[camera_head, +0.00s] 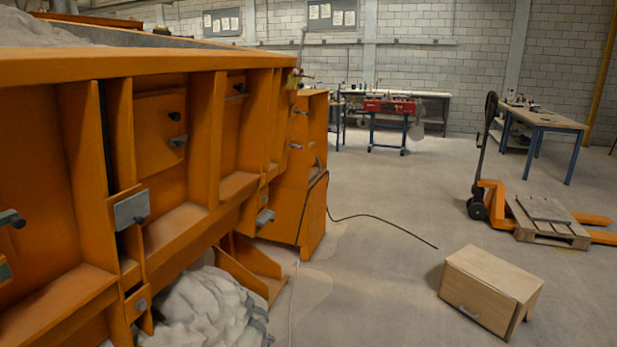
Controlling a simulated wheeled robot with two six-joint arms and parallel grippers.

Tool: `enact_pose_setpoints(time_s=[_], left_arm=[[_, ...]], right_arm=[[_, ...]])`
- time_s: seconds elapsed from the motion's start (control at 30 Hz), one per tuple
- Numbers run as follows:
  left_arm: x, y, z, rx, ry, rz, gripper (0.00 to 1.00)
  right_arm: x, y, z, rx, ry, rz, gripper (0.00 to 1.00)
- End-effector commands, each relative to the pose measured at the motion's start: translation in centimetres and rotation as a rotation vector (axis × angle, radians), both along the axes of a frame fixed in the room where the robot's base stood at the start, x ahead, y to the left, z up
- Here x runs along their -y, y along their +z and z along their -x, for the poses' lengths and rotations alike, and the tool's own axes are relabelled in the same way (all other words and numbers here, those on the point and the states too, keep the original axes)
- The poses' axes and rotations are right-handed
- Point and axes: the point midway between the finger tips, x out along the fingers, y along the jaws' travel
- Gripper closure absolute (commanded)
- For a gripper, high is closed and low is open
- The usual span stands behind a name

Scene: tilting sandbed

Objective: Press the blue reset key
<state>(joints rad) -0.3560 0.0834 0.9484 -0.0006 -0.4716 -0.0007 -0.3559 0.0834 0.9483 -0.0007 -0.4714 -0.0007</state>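The orange steel side of the sandbed (150,66) fills the left of the head view, with sand (40,30) showing above its rim. A grey plate with a dark knob (130,209) is fixed to one of its uprights. Several other small dark knobs and grey fittings sit along the frame. An orange cabinet (311,170) stands at its far end, with small levers or handles on its left side. I cannot make out a blue reset key in this view. Neither of my grippers is in view.
A wooden box with a drawer handle (478,284) stands on the floor at right. An orange pallet truck (490,200) with a wooden pallet (545,218) is behind it. A black cable (385,221) crosses the floor. White sacks (205,308) lie below the sandbed. Open floor lies between.

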Motion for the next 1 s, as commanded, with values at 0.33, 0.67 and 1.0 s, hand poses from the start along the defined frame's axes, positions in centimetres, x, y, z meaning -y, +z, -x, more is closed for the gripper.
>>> enact_pose_setpoints(time_s=[0.33, 0.67, 1.0], left_arm=[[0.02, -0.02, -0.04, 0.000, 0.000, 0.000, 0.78], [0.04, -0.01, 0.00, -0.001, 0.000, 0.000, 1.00], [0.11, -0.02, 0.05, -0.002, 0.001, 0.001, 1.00]], right_arm=[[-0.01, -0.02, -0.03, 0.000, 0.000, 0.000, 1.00], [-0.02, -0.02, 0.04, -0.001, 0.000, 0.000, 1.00], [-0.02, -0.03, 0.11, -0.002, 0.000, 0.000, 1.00]])
